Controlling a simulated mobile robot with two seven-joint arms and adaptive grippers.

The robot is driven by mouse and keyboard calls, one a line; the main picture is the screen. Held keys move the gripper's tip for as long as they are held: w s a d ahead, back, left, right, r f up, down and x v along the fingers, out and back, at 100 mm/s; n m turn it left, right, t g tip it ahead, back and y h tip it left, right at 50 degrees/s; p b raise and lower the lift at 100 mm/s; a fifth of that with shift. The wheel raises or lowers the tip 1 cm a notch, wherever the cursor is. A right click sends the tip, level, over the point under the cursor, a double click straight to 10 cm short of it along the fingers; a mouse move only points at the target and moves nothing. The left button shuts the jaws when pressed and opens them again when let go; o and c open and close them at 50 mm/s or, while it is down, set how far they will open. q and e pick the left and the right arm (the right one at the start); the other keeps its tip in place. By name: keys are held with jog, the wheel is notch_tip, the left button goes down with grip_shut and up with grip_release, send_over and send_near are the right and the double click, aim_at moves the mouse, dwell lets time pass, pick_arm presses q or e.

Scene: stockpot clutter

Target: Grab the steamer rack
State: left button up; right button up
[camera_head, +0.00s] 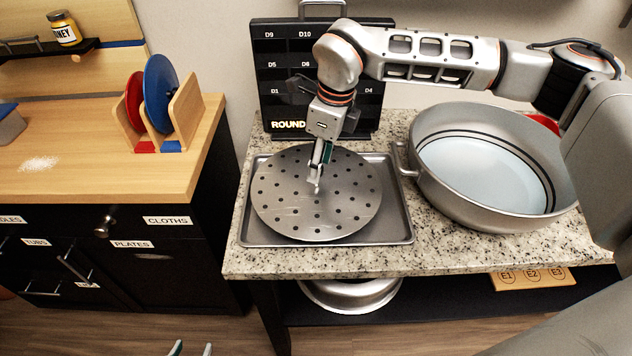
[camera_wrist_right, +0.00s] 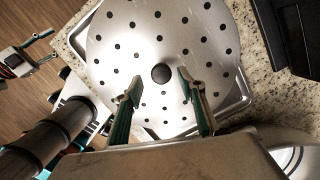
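The steamer rack (camera_head: 285,205) is a round grey metal disc with many small holes, lying on a rectangular metal tray (camera_head: 401,228) on the granite counter. It fills much of the right wrist view (camera_wrist_right: 120,45), where a larger dark round spot marks its middle. My right gripper (camera_head: 316,187) points down over the rack's middle. In the right wrist view its fingers (camera_wrist_right: 160,88) are apart with nothing between them; I cannot tell whether they touch the rack. My left gripper (camera_head: 192,349) shows only its two separated fingertips at the bottom edge, and it also appears in the right wrist view (camera_wrist_right: 48,46), empty.
A wide grey stockpot (camera_head: 480,205) stands right of the tray, close to it. A black board (camera_head: 280,50) stands behind. A metal bowl (camera_head: 350,296) sits on the shelf below. A wooden counter with a plate rack (camera_head: 186,105) is at left.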

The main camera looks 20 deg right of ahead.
jog(key=shift+w+a+f, duration=0.1)
jog(key=shift+w+f, duration=0.05)
jog(key=shift+f, duration=0.6)
jog(key=shift+w+a+f, duration=0.1)
jog(key=shift+w+f, duration=0.05)
jog(key=shift+f, duration=0.55)
jog(key=shift+w+a+f, duration=0.1)
jog(key=shift+w+f, duration=0.05)
jog(key=shift+f, duration=0.6)
grip_shut()
jog(key=shift+r, duration=0.1)
